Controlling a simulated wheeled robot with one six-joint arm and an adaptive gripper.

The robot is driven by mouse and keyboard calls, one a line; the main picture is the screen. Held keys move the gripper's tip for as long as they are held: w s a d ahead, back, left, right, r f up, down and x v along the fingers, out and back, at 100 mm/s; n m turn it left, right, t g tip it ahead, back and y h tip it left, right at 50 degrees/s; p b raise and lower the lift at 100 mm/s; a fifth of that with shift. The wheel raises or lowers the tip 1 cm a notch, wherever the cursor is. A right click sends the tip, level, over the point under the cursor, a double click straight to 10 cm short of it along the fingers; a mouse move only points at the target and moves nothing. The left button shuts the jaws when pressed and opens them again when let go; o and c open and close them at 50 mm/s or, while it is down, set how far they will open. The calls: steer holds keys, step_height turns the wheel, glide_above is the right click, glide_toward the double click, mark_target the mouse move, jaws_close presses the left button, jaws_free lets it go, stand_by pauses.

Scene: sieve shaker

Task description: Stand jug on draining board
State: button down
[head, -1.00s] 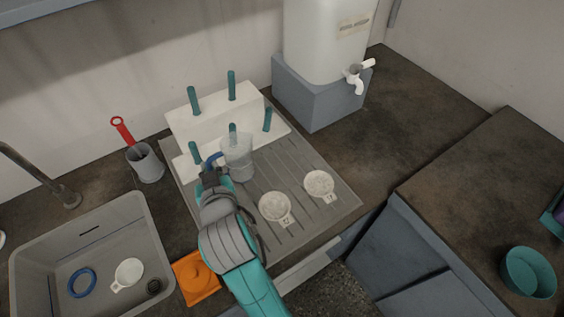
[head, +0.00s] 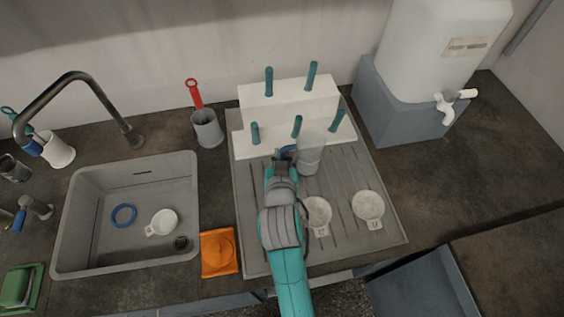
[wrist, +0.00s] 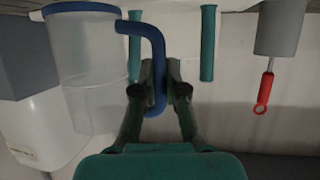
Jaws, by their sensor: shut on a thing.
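The clear jug (head: 309,158) is over the back of the grey draining board (head: 390,236), just in front of the white peg rack. My gripper (head: 284,158) is on its left, shut on its blue handle. The wrist view is upside down. There the jug (wrist: 95,75) shows a blue rim and the handle (wrist: 157,70) lies between the fingers of my gripper (wrist: 160,85). The rim is on the board side, so the jug appears mouth down. I cannot tell whether it touches the board.
The white rack (head: 280,110) has several teal pegs. Two white pans (head: 318,214) (head: 368,206) lie on the board's front half. A sink (head: 95,250), orange item (head: 218,252) and grey pot with a red-handled tool (head: 207,130) are left. A white tank (head: 435,50) is right.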

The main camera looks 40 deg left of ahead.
steer(key=shift+f, duration=1.55)
steer(key=shift+f, duration=0.1)
steer(key=c, duration=1.2)
jaws_free()
steer(key=shift+s, duration=0.1)
steer(key=v, duration=1.2)
